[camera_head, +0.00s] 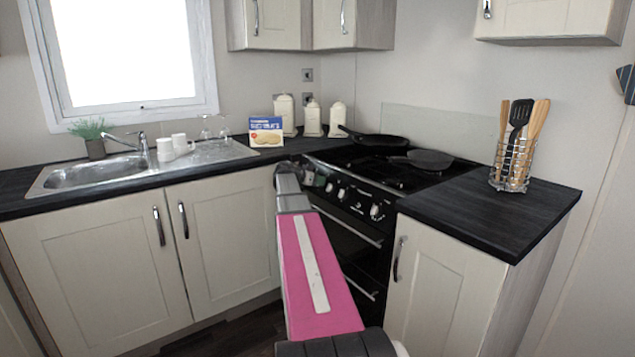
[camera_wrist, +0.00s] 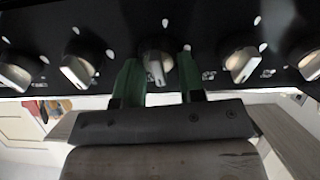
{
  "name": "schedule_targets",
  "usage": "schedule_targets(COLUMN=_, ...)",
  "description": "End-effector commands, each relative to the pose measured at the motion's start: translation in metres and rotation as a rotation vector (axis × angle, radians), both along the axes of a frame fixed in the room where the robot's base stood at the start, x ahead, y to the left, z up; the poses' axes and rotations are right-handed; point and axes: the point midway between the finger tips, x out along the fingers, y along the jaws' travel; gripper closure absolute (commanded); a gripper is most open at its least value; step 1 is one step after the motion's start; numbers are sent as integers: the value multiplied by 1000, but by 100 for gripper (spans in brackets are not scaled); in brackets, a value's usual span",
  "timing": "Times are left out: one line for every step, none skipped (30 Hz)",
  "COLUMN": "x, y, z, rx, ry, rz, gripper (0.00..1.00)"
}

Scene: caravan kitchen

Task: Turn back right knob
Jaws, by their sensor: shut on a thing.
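The stove's front panel (camera_head: 350,193) carries a row of silver knobs. In the wrist view, my gripper (camera_wrist: 157,76) has its two green fingers on either side of the middle knob (camera_wrist: 158,64) and is shut on it. This knob's grip bar points nearly straight up and down in that view. One neighbouring knob (camera_wrist: 80,70) is on the left and another knob (camera_wrist: 242,63) on the right, both tilted. In the head view, my arm covers part of the panel, so the held knob is hard to make out. No label shows which knob is the back right one.
A black frying pan (camera_head: 378,139) and a grey pan (camera_head: 422,159) are on the stove top. A utensil holder (camera_head: 510,178) stands on the right counter. The oven handle (camera_head: 345,228) lies below the knobs. A sink (camera_head: 92,174) is at the left.

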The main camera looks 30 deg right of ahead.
Motion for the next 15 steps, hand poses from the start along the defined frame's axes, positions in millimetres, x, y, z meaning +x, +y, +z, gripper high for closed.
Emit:
schedule_targets(x=0, y=0, z=0, rx=-2, ry=31, rz=15, gripper=88)
schedule_targets(x=0, y=0, z=0, rx=-4, ry=51, rz=25, gripper=88)
schedule_targets(x=1, y=0, z=0, rx=-6, ry=81, rz=38, gripper=88)
schedule_targets(x=1, y=0, z=0, rx=-8, ry=105, rz=50, gripper=88)
schedule_targets(x=1, y=0, z=0, rx=-10, ry=129, rz=61, gripper=88)
schedule_targets(x=2, y=0, z=0, rx=-13, ry=162, rz=77, gripper=88)
schedule_targets(x=2, y=0, z=0, rx=-15, ry=188, rz=89, gripper=88)
schedule_targets(x=2, y=0, z=0, rx=-17, ry=214, rz=101, gripper=88)
schedule_targets(x=2, y=1, z=-1, rx=-19, ry=248, rz=117, gripper=88)
schedule_targets(x=3, y=1, z=-1, rx=-21, ry=275, rz=129, gripper=88)
schedule_targets(x=3, y=1, z=-1, rx=-23, ry=300, rz=141, gripper=88)
schedule_targets(x=3, y=1, z=-1, rx=-26, ry=335, rz=158, gripper=88)
schedule_targets(x=3, y=1, z=-1, rx=-28, ry=361, rz=169, gripper=88)
schedule_targets(x=3, y=1, z=-1, rx=-30, ry=386, rz=181, gripper=88)
schedule_targets(x=4, y=1, z=-1, rx=-33, ry=421, rz=198, gripper=88)
